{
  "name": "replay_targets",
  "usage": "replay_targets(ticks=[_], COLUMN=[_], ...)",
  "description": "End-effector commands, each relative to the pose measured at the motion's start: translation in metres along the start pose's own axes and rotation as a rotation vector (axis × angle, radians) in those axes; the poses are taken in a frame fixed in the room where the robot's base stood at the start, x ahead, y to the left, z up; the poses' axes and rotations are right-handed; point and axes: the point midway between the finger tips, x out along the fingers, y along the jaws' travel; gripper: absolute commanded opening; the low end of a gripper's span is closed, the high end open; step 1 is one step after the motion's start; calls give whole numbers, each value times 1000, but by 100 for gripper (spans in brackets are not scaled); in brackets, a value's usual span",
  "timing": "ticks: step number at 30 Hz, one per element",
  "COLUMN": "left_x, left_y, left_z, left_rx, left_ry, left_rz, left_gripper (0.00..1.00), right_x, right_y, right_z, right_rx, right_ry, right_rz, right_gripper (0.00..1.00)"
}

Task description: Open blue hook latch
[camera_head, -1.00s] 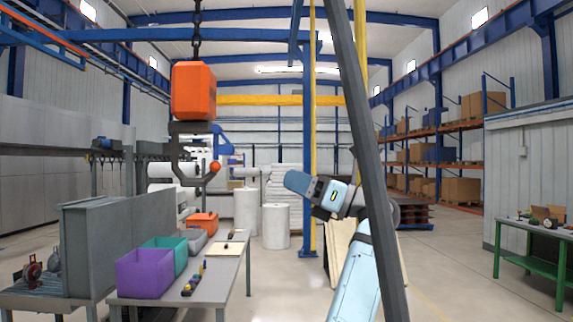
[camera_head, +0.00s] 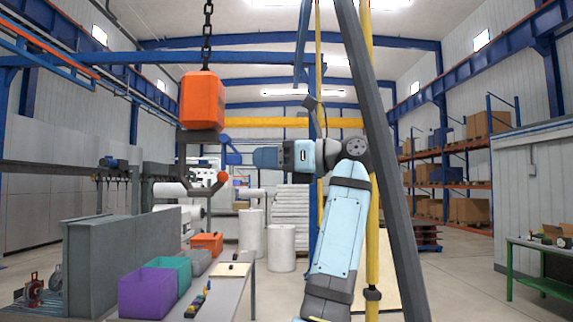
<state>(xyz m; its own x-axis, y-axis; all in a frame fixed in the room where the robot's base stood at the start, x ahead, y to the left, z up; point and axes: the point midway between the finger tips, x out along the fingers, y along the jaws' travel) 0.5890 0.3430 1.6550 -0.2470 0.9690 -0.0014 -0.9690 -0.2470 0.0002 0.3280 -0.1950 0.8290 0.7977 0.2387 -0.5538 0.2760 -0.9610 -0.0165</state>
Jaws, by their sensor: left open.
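The hook hangs from a chain under an orange block (camera_head: 202,100) at the left of the head view. Its dark grey hook (camera_head: 184,172) curves to an orange ball tip (camera_head: 223,177).
A slanting dark post (camera_head: 382,165) stands beside the arm, with a yellow post near it. At lower left, a grey table (camera_head: 228,300) holds purple, teal and orange bins. A green table (camera_head: 543,287) stands far right. The floor between is open.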

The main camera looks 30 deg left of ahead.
Motion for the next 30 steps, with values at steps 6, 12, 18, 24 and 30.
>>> replay_targets(ticks=[6, 12, 18, 24, 30], left_x=[26, 44, 52, 53, 53], left_y=[0, 0, 0, 0, 0], left_z=[-1, 0, 0, 0, 0], left_rx=[-1, 0, 0, 0, 0], left_ry=[0, -1, 0, -1, -1], left_rz=[1, 0, 1, 0, 0], left_gripper=[47, 47, 47, 47, 22], right_x=[3, 4, 4, 4, 4], right_y=[0, -2, -2, -2, -2], right_z=[4, 3, 2, 3, 5], right_rx=[1, 2, 3, 3, 3], right_ry=[2, 8, 9, 8, 4], right_rz=[-1, -2, -3, -3, -3], right_gripper=[0, 0, 0, 0, 0])
